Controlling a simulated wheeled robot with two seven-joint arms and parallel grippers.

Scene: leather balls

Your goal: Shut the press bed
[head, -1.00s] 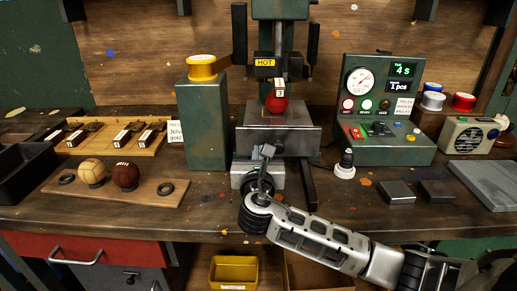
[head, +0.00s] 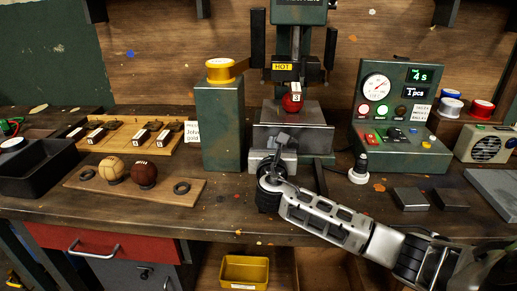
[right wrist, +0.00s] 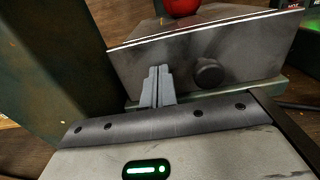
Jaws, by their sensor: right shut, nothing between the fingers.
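The press bed (head: 309,140) is a grey metal block low in the press, with a red ball (head: 292,103) standing on it. In the right wrist view its front plate (right wrist: 245,55) has a dark round knob (right wrist: 208,72). My right gripper (head: 271,148) is at the front of the bed. In the right wrist view its fingers (right wrist: 158,72) are shut and empty, with their tips at the plate, left of the knob. I cannot tell whether they touch it. My left gripper is not in view.
A green post (head: 221,125) with a yellow button stands close left of the bed. A green control box (head: 390,145) stands to the right. Left lie a board with balls (head: 190,196) and a black tray (head: 35,170). Grey blocks (head: 410,199) lie front right.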

